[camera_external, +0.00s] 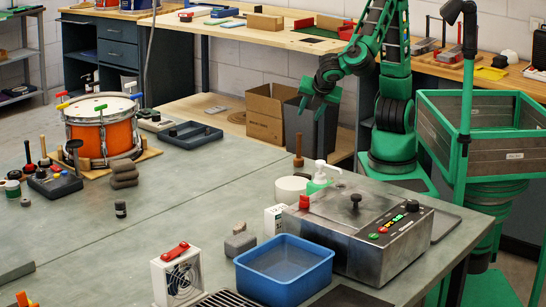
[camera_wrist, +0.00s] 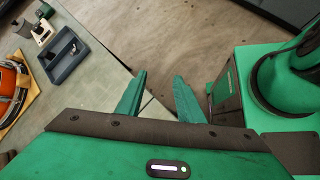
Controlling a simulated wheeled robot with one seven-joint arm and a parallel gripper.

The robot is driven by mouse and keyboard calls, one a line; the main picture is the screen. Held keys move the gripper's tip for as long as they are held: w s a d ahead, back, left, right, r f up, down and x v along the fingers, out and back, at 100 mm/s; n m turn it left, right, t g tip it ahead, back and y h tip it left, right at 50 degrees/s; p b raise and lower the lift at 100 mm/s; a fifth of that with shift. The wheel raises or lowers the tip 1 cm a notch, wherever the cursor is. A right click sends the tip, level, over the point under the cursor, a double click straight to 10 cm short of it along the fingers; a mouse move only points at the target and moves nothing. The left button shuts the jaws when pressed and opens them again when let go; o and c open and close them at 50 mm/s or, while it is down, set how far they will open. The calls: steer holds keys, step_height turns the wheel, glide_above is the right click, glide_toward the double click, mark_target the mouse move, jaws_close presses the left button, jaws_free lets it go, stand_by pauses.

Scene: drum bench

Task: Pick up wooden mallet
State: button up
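No mallet can be made out for certain. A small upright brown wooden piece (camera_external: 298,150), possibly a mallet handle, shows behind a white round tub (camera_external: 292,190) near the bench's far edge. Other upright handled tools (camera_external: 28,153) stand at the left by the drum, too small to tell apart. My gripper (camera_external: 318,100) hangs in the air beyond the bench's far edge, apart from these things. In the wrist view its two green fingers (camera_wrist: 158,97) are spread, with nothing between them.
An orange drum (camera_external: 101,135) and a dark tray (camera_external: 190,134) stand on the grey bench. A steel machine (camera_external: 360,225) and a blue bin (camera_external: 284,270) fill its near right. A cardboard box (camera_external: 265,115) stands behind. The bench's middle is mostly clear.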

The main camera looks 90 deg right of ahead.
steer(key=s+a+r+n+t+h, duration=0.1)
steer(key=a+r+n+t, duration=0.1)
steer(key=a+n+t, duration=0.35)
steer(key=s+a+r+n+t, duration=0.1)
steer(key=s+a+n+t, duration=0.1)
steer(key=a+n, duration=0.6)
steer(key=m, duration=0.2)
glide_toward(298, 158)
step_height(298, 158, up, 4)
steer(key=x, duration=1)
steer(key=shift+s+d+f, duration=0.1)
steer(key=shift+d+f, duration=0.15)
steer(key=shift+d, duration=0.15)
jaws_close()
